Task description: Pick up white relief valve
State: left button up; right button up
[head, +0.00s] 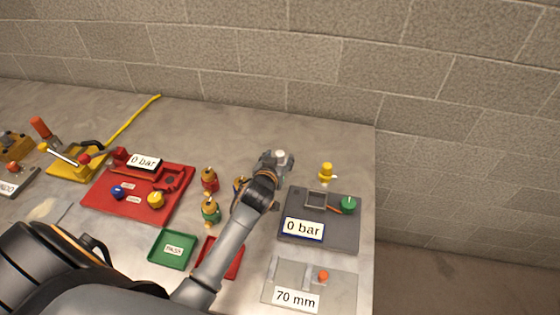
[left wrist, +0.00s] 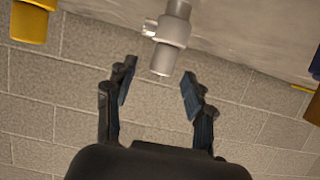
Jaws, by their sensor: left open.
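The white relief valve (head: 280,155) stands near the back right of the table, its lower part hidden by my left gripper (head: 274,163) in the head view. In the left wrist view, the white valve (left wrist: 172,38) has a small side outlet, and its free end points toward the gap between the fingers. My left gripper (left wrist: 159,72) is open and empty there, with one finger to each side of the valve's end. My right gripper is not in view.
A yellow valve (head: 326,173) stands to the right, behind a grey panel (head: 340,240) reading 0 bar. Red-and-brass valve (head: 209,179) and green-and-brass valve (head: 211,211) stand left of my arm. A red panel (head: 112,203) and green tray (head: 157,253) lie further left. A block wall (head: 300,60) rises behind.

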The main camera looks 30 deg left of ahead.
aim_at(279, 155)
pick_arm(q)
jog(key=x, duration=0.3)
jog(key=shift+w+a+f, duration=0.1)
jog(key=shift+w+a, duration=0.05)
jog(key=shift+c, duration=0.6)
grip_shut()
